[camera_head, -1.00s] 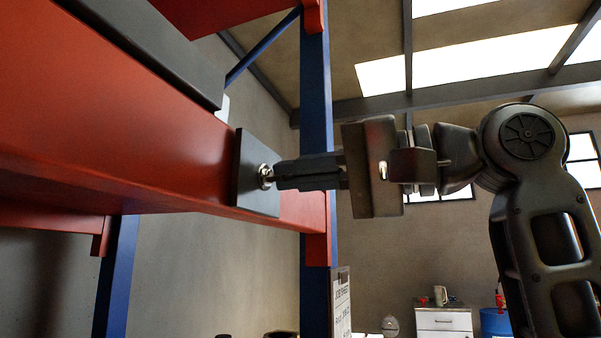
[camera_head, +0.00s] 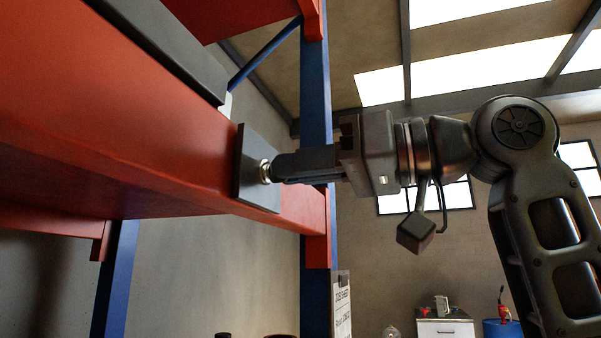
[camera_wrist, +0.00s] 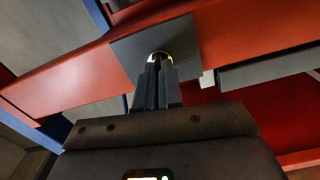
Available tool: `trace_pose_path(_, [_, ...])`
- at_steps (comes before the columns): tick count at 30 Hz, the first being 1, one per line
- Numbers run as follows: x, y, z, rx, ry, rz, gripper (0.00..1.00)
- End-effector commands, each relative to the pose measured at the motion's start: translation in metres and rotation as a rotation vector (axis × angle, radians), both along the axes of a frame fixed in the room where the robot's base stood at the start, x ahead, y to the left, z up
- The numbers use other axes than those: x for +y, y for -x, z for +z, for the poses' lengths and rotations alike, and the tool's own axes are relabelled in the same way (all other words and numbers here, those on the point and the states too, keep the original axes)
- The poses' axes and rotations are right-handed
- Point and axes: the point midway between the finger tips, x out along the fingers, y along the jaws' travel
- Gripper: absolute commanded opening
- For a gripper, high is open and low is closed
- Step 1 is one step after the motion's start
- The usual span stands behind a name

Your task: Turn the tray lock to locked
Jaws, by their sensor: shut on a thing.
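The tray lock (camera_head: 264,171) is a small metal cylinder on a dark square plate (camera_head: 248,150), fixed to the face of a red rack beam. My gripper (camera_head: 276,170) comes in from the right and is shut on the lock's key or knob, close to the plate. In the wrist view the closed fingers (camera_wrist: 155,66) reach up to the lock (camera_wrist: 159,55), where a bright metal rim shows around their tips. The fingers hide most of the gripped part, so its turn angle cannot be read.
The red beam (camera_head: 130,160) runs across the left, with a dark tray edge (camera_head: 165,45) above it. A blue upright (camera_head: 315,100) stands just behind my gripper. A hanging sheet (camera_head: 342,305), a white cabinet (camera_head: 445,328) and a blue drum (camera_head: 500,328) are lower right.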

Motion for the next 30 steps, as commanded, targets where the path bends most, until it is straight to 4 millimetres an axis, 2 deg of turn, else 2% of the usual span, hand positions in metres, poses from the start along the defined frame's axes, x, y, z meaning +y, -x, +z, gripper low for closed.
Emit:
trace_pose_path(12, [0.0002, -0.0001, -0.0026, -0.143, 0.058, 0.002, 0.0])
trace_pose_path(27, [0.0002, 0.0, -0.0025, -0.157, 0.063, 0.002, 0.0])
trace_pose_path(28, [0.0002, 0.0, -0.0025, -0.157, 0.064, 0.002, 0.09])
trace_pose_path(30, [0.0002, 0.0, -0.0022, -0.156, 0.063, 0.002, 0.16])
